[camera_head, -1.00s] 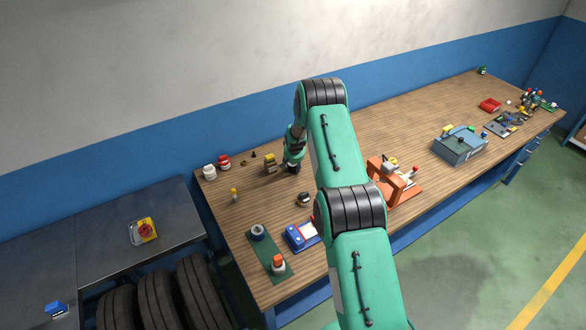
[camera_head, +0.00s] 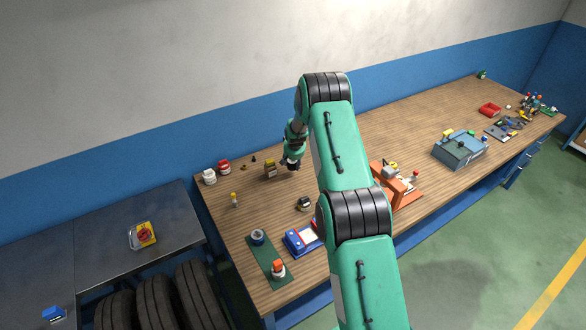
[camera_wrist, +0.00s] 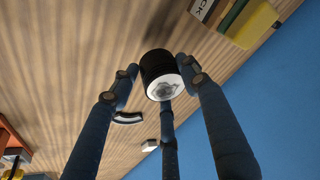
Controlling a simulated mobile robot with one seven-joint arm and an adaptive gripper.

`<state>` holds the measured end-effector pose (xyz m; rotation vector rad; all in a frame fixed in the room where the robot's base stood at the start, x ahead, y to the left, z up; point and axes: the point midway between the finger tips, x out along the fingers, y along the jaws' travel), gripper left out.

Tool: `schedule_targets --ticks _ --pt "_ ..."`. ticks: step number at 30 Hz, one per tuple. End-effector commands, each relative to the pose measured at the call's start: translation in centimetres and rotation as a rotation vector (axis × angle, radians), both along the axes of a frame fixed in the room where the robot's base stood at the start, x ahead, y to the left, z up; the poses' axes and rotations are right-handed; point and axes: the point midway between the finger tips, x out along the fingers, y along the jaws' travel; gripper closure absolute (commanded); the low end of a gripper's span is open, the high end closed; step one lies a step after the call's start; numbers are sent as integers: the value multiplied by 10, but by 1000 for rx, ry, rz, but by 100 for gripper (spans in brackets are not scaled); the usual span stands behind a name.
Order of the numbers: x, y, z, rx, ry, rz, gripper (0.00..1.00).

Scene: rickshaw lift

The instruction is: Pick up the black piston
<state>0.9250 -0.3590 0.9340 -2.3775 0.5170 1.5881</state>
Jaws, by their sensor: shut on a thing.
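The black piston (camera_wrist: 158,68) is a short black cylinder with a pale metallic end, seen in the wrist view. My gripper (camera_wrist: 160,82) is shut on it, with blue fingers on its left and right sides and a third finger below it in the picture. The piston appears held above the wooden bench. In the head view my gripper (camera_head: 291,163) is over the back left part of the bench, and the piston is too small to make out there.
The wooden workbench (camera_head: 375,140) runs along the wall. Red and white jars (camera_head: 217,172) are farther left. An orange fixture (camera_head: 398,190) and a grey-blue toolbox (camera_head: 460,150) are to the right.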

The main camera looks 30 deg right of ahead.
Motion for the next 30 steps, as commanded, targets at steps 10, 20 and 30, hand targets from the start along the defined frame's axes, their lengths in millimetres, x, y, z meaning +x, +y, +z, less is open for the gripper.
schedule_targets --ticks 10,20,30 --pt "1 0 42 0 -1 -1 84" --pt "0 0 51 1 1 -1 84" --pt "0 0 51 0 0 -1 84"
